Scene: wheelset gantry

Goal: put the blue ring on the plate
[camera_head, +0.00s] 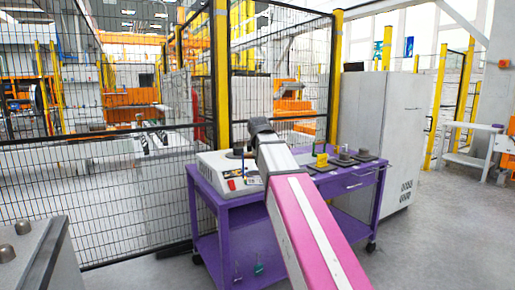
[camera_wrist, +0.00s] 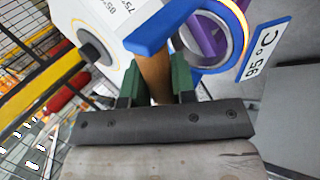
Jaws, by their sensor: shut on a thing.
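In the wrist view, my gripper (camera_wrist: 157,80) has two green fingers shut on a brown part that appears joined to the blue ring (camera_wrist: 205,66). A blue bar (camera_wrist: 168,25) crosses the upper end of this part. Purple shows through the ring's opening. A white surface (camera_wrist: 115,18) with printed temperature figures and a dark post (camera_wrist: 95,50) lies beyond, at upper left. I cannot tell whether this is the plate. In the head view, my gripper's dark end (camera_head: 261,127) is over the purple table; its fingers and the ring are not distinguishable there.
Mesh fencing (camera_head: 120,190) stands behind and left; a grey cabinet (camera_head: 380,120) is behind right. A 95 °C label (camera_wrist: 266,47) is beside the ring.

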